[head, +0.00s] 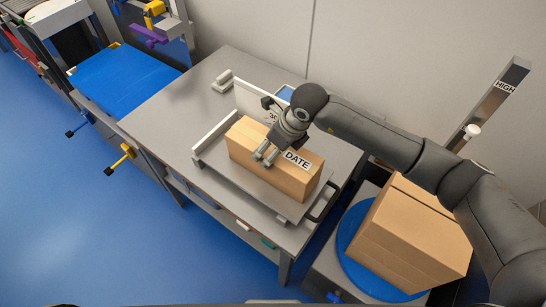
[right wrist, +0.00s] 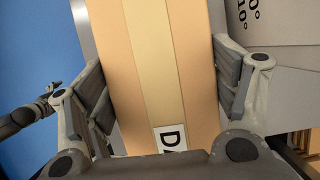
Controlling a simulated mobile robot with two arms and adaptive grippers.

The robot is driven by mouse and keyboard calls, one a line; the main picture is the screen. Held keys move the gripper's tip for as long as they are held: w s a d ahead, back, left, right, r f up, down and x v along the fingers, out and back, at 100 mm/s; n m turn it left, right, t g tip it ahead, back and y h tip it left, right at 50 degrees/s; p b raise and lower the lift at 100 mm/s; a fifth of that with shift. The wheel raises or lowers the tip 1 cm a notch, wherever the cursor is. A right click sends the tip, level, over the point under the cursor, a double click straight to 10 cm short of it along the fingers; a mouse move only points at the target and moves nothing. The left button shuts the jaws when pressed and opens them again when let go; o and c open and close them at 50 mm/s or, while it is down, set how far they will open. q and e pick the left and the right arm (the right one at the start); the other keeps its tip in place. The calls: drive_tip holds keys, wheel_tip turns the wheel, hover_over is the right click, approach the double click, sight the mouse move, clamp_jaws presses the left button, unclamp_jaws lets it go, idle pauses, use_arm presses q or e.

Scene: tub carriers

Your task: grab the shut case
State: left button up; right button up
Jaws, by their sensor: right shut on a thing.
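The shut case is a brown cardboard box (head: 262,160) with a paler tape strip and a DATE label. It lies on a grey plate (head: 240,183) on the grey bench. My right gripper (head: 265,158) reaches down over it from the right. In the right wrist view its fingers (right wrist: 165,95) stand on either side of the box (right wrist: 150,50), shut on it. The box's underside is hidden, so I cannot tell if it is lifted at all. My left gripper (right wrist: 48,98) shows small and dark at the left edge of the right wrist view; its jaws are unclear.
A larger carton (head: 410,235) stands on a blue round turntable (head: 350,247) at right. A white upright panel (head: 252,103) is behind the box, and a post marked HIGH (head: 500,92) stands at right. A blue surface (head: 125,78) is at left. The bench's left part is clear.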

drive_tip(key=c, duration=0.5)
drive_tip(key=shift+a+r, duration=0.1)
drive_tip(key=shift+r, duration=0.05)
drive_tip(key=shift+c, duration=0.6)
drive_tip(key=shift+w, duration=0.1)
